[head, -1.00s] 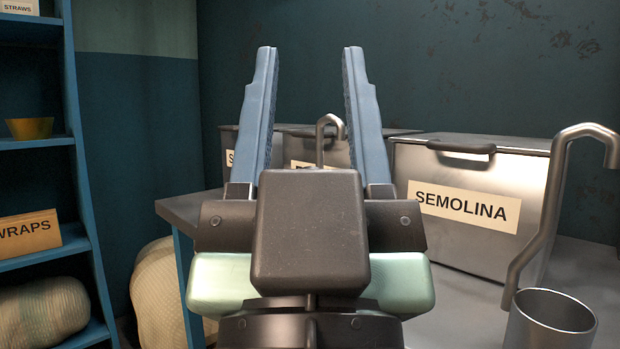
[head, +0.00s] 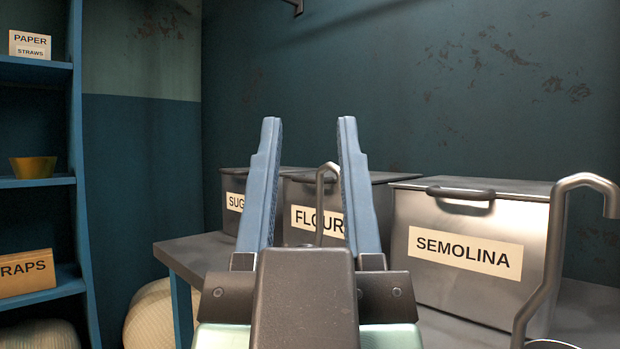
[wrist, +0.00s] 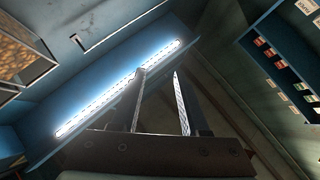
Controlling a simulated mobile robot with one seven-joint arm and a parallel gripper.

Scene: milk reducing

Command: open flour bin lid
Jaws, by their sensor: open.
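The flour bin (head: 303,194) is a grey metal box with a FLOUR label, standing on the counter between the sugar and semolina bins. Its lid (head: 388,178) looks shut. My gripper (head: 308,120) points upward in front of the flour bin in the head view, with its fingers apart and nothing between them. The fingers and wrist hide parts of the bin's front. In the wrist view my gripper (wrist: 158,72) is open and empty against the ceiling and a light strip; no bin shows there.
A hooked metal handle (head: 323,185) stands in front of the flour bin. A larger hooked ladle (head: 553,250) stands at right before the semolina bin (head: 405,225). The sugar bin (head: 232,182) is at left. A blue shelf (head: 75,130) stands far left.

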